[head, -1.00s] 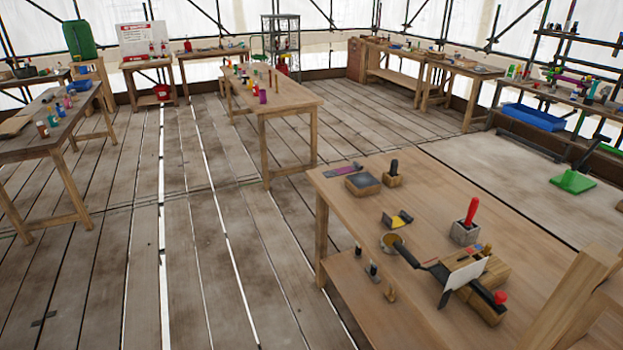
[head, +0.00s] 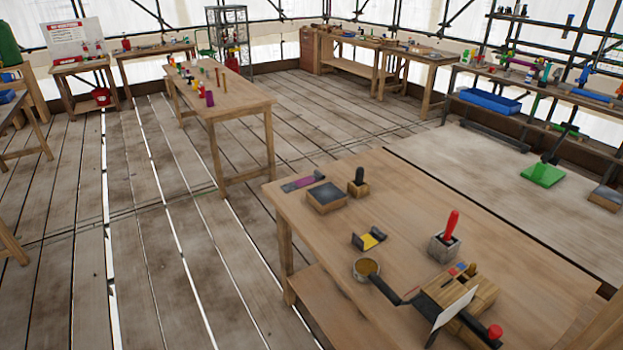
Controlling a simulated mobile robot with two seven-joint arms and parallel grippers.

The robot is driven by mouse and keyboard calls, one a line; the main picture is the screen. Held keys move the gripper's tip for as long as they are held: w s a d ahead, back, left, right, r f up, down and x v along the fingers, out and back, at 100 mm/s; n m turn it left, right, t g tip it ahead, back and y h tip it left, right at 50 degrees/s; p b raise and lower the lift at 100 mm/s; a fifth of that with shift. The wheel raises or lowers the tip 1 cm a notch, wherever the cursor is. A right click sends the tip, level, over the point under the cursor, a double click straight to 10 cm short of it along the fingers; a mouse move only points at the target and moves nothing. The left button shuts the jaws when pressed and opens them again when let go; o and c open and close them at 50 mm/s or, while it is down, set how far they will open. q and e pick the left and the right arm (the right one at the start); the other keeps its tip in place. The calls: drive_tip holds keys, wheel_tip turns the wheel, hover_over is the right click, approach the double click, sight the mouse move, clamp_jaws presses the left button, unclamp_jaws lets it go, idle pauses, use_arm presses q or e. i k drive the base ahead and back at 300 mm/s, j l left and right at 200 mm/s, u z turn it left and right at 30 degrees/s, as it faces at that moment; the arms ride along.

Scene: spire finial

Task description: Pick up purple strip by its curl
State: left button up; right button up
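A purple strip (head: 298,184) lies on the near wooden table (head: 420,215), close to its far left corner. One end of it looks dark and raised, which may be its curl, but it is too small to tell. The strip lies just left of a wooden block with a dark grey top (head: 327,197). Neither of my grippers is in view.
On the same table are a small block with a black knob (head: 358,183), a black and yellow holder (head: 370,239), a pan (head: 367,268), a red-handled tool in a grey block (head: 448,236) and a wooden block with a white card (head: 455,305). Floor left of the table is clear.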

sight(318, 177)
drive_tip(key=i+j+z, duration=0.1)
drive_tip(key=i+j, duration=0.15)
drive_tip(key=i+j+z, duration=0.1)
drive_tip(key=i+j, duration=0.15)
drive_tip(key=j, duration=0.15)
drive_tip(key=i+j, duration=0.25)
drive_tip(key=i+j+z, duration=0.15)
drive_tip(key=j, duration=0.25)
drive_tip(key=i+j+z, duration=0.1)
drive_tip(key=i+j, duration=0.2)
drive_tip(key=i+j+z, duration=0.1)
drive_tip(key=j, duration=0.4)
drive_tip(key=i+j+z, duration=0.1)
drive_tip(key=i+j, duration=0.4)
drive_tip(key=j, duration=0.3)
drive_tip(key=z, duration=0.05)
